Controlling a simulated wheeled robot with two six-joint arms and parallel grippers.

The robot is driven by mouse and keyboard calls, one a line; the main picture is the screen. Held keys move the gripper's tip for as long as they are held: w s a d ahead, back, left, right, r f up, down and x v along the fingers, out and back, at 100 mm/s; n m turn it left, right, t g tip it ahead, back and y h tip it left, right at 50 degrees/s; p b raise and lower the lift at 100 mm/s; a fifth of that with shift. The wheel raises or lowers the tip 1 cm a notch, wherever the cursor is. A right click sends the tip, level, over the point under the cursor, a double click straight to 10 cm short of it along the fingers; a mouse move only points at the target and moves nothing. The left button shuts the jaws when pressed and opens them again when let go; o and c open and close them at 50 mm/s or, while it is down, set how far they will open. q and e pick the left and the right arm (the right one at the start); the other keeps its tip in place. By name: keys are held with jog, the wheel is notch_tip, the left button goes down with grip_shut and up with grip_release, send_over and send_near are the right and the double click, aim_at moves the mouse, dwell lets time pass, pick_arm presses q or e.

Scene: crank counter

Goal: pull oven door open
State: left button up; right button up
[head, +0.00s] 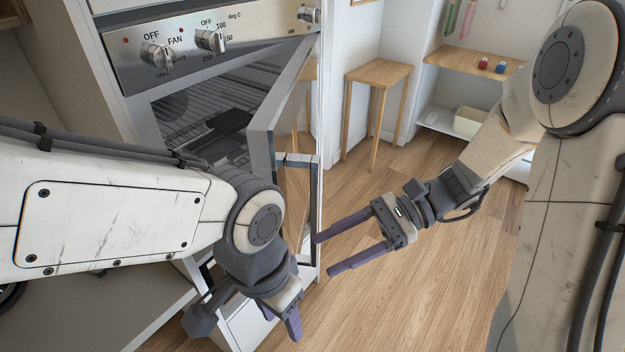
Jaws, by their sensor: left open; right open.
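The oven door (262,140) stands partly open, swung out from the oven so that the dark cavity with its wire racks (190,112) shows. A pale bar that looks like the door handle (319,190) runs down the door's outer face from a bracket near the top. My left gripper (281,322) is open and empty, low in front of the door, with its fingers pointing down. My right gripper (323,255) is open, its fingers pointing left towards the door's outer face. One fingertip overlaps the handle bar in the picture; I cannot tell whether they touch. My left arm hides the lower oven.
The control panel (130,60) with knobs is above the cavity. A wooden stool (379,73) stands by the back wall. A shelf unit (470,60) with small red and blue items and a pale bin (468,122) is further right. The wooden floor between is clear.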

aim_at(319, 192)
jog(key=w+d+r+m+t+y, duration=0.3)
jog(key=w+d+m+t+y, duration=0.1)
jog(key=w+d+m+t, duration=0.4)
jog(key=shift+n+g, duration=0.5)
jog(key=shift+g, duration=0.2)
jog(key=a+p, duration=0.1)
jog(key=a, duration=0.2)
jog(key=w+a+p, duration=0.1)
jog(key=a, duration=0.3)
jog(key=w+a+p, duration=0.1)
jog(key=a+p, duration=0.1)
jog(key=a, duration=0.1)
jog(key=shift+w+a+f, duration=0.15)
jog(key=shift+a+f, duration=0.05)
jog(key=shift+a, duration=0.05)
jog(key=shift+w+a+f, duration=0.1)
jog(key=shift+a, duration=0.45)
grip_shut()
